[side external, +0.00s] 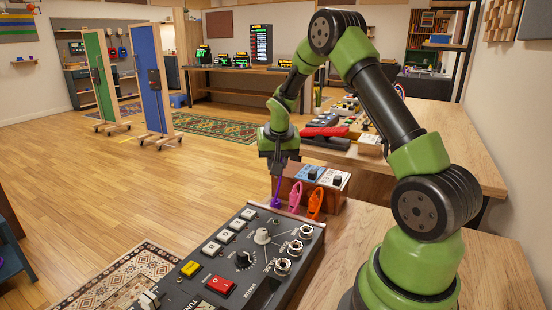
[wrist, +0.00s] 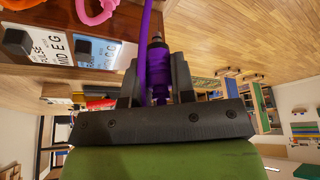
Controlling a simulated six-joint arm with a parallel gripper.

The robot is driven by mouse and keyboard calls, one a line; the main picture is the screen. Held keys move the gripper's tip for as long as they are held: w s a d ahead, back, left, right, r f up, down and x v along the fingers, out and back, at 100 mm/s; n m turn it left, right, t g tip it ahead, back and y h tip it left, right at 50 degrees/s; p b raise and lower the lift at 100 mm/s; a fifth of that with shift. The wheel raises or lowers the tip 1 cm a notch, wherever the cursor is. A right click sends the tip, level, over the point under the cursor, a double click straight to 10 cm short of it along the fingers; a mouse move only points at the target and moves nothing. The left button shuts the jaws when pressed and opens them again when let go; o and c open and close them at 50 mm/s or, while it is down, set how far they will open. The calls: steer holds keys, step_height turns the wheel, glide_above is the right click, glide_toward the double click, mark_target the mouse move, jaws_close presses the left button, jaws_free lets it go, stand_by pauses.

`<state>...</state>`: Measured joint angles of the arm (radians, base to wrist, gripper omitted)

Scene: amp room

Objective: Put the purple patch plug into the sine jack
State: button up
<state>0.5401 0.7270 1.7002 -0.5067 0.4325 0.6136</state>
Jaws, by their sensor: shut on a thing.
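My gripper (side external: 278,172) is shut on the purple patch plug (side external: 277,188) and holds it in front of the wooden rack, beyond the far edge of the synth panel. In the wrist view the purple plug (wrist: 158,75) sits between the two black fingers (wrist: 154,85), with its dark tip pointing up past them. A purple cable hangs from it. The synth panel (side external: 238,262) lies at the lower middle in the side view, with three round metal jacks, far (side external: 306,231), middle (side external: 295,247) and near (side external: 282,267), along its right edge. Their labels are too small to read, so I cannot tell which is sine.
A pink cable (side external: 296,197) and an orange cable (side external: 315,203) hang on the wooden rack (side external: 332,192) beside the plug. Blue and white pedals (side external: 310,174) stand on the rack. Knobs and buttons rise from the panel. Bare wooden bench (side external: 350,250) lies right of the panel.

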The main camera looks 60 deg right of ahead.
steer(key=shift+s+a+f+m+g, duration=0.5)
steer(key=shift+s+a+m+g, duration=0.45)
steer(key=shift+s+a+m, duration=1.4)
steer(key=shift+s+a+f+m+g, duration=0.45)
steer(key=shift+s+a+m+g, duration=0.55)
steer(key=shift+s+m, duration=1.55)
steer(key=shift+s+a+f+m+g, duration=0.5)
steer(key=shift+s+a+m+g, duration=0.8)
steer(key=shift+m, duration=2)
steer(key=shift+s+a+f+t, duration=0.25)
steer(key=shift+a+f+t, duration=0.15)
steer(key=shift+f, duration=0.25)
steer(key=shift+f, duration=0.3)
steer(key=shift+f, duration=0.45)
steer(key=o, duration=1.4)
